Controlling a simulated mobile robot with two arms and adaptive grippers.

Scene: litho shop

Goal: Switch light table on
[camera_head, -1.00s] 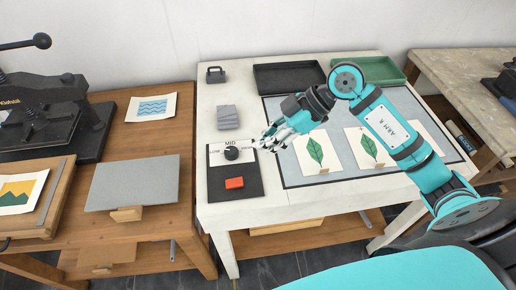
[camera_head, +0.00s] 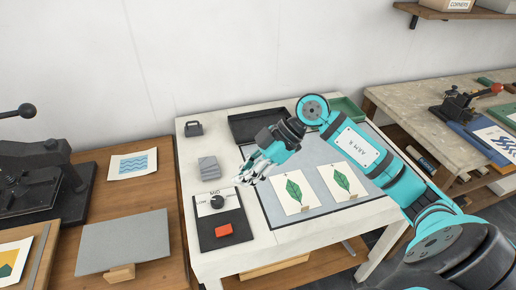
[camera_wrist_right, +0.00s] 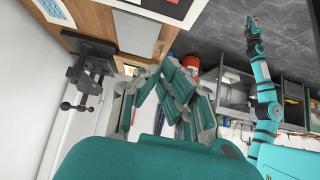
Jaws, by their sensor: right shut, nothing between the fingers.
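The light table (camera_head: 262,208) is a grey-blue panel with a dark border on a white table. Its surface looks dull grey, with two green leaf prints on it. A dark control plate (camera_head: 235,243) lies to its left, with a black knob (camera_head: 217,201) on a white scale marked LOW and MID, and a red switch (camera_head: 224,231) below. My right gripper (camera_head: 243,180) is shut and empty, above and right of the knob, apart from the switch. It also shows in the right wrist view (camera_wrist_right: 158,73). My left arm appears there at right, its gripper too small to judge.
A black tray (camera_head: 251,137), a green tray (camera_head: 347,106), a dark weight (camera_head: 193,128) and a grey block (camera_head: 208,168) stand on the white table. A wooden bench (camera_head: 165,217) with a press is at left, a worn stone-topped bench (camera_head: 393,97) at right.

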